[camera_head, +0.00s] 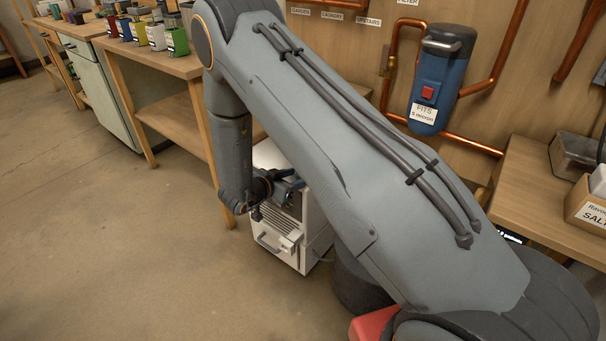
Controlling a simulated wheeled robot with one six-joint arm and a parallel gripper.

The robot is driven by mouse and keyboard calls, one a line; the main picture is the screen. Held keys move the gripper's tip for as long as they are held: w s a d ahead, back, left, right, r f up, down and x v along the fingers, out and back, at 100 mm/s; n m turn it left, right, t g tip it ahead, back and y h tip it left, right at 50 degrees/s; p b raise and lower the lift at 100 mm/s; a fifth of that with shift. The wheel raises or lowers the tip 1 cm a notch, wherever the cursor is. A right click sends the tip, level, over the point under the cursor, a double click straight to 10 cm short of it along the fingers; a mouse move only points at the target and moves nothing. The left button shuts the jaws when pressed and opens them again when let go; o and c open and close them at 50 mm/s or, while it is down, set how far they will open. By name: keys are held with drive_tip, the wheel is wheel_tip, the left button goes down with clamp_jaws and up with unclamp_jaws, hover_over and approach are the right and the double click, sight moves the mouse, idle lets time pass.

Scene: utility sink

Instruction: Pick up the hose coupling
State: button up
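I cannot make out a hose coupling in this view. The end of my arm (268,190) hangs low near the middle, in front of a small white cabinet (306,232). My gripper's fingers are too small and too dark against the cabinet to tell whether they are open or shut. My large grey arm covers much of the middle and right, and hides part of the wall, the floor and the area behind it.
A wooden workbench (150,58) with several coloured containers stands at the upper left. A blue filter housing (440,80) hangs on the wall among copper pipes. Another wooden bench (535,195) with a box labelled salt (590,205) is at the right. The left floor is clear.

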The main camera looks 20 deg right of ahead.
drive_tip(key=c, duration=1.1)
drive_tip(key=shift+r, duration=0.1)
drive_tip(key=shift+c, duration=0.2)
